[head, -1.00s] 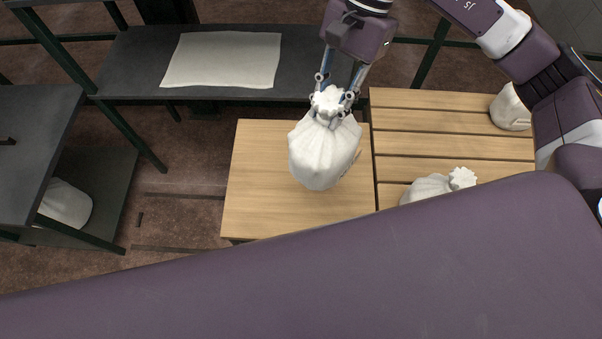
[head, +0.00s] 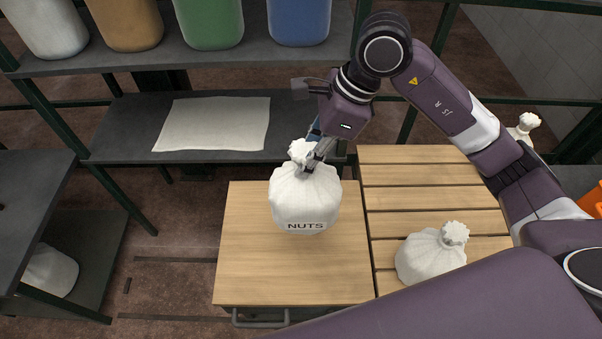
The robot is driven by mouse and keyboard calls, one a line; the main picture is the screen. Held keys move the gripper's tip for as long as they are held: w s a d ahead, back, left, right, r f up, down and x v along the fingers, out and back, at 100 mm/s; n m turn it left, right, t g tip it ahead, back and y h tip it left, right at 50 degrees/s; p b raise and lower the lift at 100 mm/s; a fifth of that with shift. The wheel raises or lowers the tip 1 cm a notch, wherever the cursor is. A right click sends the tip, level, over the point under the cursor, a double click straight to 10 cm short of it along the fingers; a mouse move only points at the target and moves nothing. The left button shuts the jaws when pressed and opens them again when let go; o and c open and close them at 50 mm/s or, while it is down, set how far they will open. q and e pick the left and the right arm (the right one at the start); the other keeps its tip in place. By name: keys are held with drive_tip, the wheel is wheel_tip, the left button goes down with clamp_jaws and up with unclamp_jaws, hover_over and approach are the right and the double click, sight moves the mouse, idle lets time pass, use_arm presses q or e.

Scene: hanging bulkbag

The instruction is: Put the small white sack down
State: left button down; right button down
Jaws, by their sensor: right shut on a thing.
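A small white sack (head: 305,203) marked "NUTS" is upright over the plain wooden tabletop (head: 245,265) in the middle of the head view. My right gripper (head: 309,165) is shut on the tied neck of this sack, with its arm reaching in from the right. I cannot tell whether the sack's bottom touches the tabletop. My left gripper is not in view.
Another white sack (head: 430,255) sits on the slatted wooden top (head: 405,195) to the right. A white cloth (head: 213,124) lies on the dark shelf behind. Coloured containers, such as a green one (head: 208,22), stand on the upper shelf. The plain tabletop around the held sack is clear.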

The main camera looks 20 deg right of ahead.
sight(328, 176)
wheel_tip(328, 176, down, 16)
drive_tip(key=shift+w+f+p, duration=0.1)
drive_tip(key=shift+f+p, duration=0.15)
drive_tip(key=shift+p, duration=0.9)
drive_tip(key=shift+f, duration=0.1)
drive_tip(key=c, duration=1.7)
unclamp_jaws()
drive_tip(key=shift+f, duration=0.1)
drive_tip(key=shift+o, duration=0.2)
drive_tip(key=b+v, duration=0.2)
drive_tip(key=v, duration=1)
